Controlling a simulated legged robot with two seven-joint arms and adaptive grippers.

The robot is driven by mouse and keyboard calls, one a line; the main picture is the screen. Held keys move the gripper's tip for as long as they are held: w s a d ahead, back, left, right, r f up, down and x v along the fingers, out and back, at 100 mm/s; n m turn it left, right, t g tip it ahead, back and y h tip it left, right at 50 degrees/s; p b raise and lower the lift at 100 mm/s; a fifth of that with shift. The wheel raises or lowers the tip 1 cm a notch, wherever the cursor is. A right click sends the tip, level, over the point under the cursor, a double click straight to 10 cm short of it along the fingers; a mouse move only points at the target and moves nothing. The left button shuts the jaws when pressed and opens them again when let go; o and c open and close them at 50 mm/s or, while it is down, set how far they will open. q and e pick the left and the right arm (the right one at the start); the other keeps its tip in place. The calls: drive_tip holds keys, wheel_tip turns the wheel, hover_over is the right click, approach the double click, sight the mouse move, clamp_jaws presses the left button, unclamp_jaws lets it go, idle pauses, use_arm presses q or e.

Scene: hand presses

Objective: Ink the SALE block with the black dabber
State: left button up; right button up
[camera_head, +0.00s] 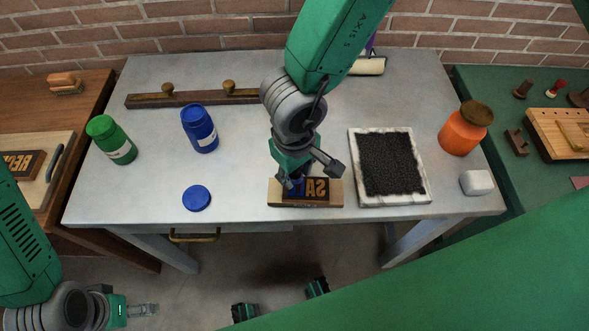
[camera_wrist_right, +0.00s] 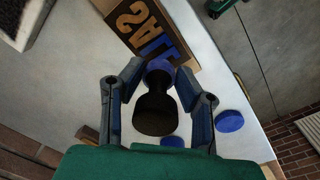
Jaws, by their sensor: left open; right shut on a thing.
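The SALE block (camera_head: 318,203) lies on the grey table, its letters mirrored in the head view. In the wrist view the block (camera_wrist_right: 133,36) shows tan letters at one end and blue ones at the end by the dabber. My right gripper (camera_head: 291,182) is shut on a dabber (camera_wrist_right: 155,113) with a dark handle and a blue pad, not a black one. The pad is over the block's blue end; I cannot tell whether it touches. My left gripper (camera_head: 146,310) is open and empty, low in front of the table. My right gripper hides part of the block.
A white-edged slab (camera_head: 354,190) with a dark speckled surface lies right of the block. A green jar (camera_head: 112,138), blue jar (camera_head: 199,129) and blue lid (camera_head: 197,198) stand left. An orange jar (camera_head: 461,132) and a pale block (camera_head: 476,183) are at the right edge.

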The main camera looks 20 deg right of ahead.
sight(318, 191)
drive_tip(key=d+m+b, duration=0.1)
drive_tip(key=d+m, duration=0.1)
drive_tip(key=s+d+r+m+b, duration=0.1)
drive_tip(key=m, duration=0.1)
drive_tip(key=shift+s+d+r+b, duration=0.1)
drive_tip(key=shift+d+b, duration=0.1)
drive_tip(key=shift+b, duration=0.1)
drive_tip(key=shift+s+d+r+m+b, duration=0.15)
drive_tip(key=shift+s+d+m+b, duration=0.25)
drive_tip(key=shift+m, duration=0.4)
wheel_tip(318, 191, down, 5)
drive_tip(key=b, duration=0.6)
drive_tip(key=shift+w+r, duration=0.1)
drive_tip(key=shift+w, duration=0.05)
drive_tip(key=shift+f, duration=0.3)
drive_tip(key=shift+f, duration=0.1)
idle(1.9)
wheel_tip(318, 191, up, 4)
drive_tip(key=p, duration=0.6)
idle(0.6)
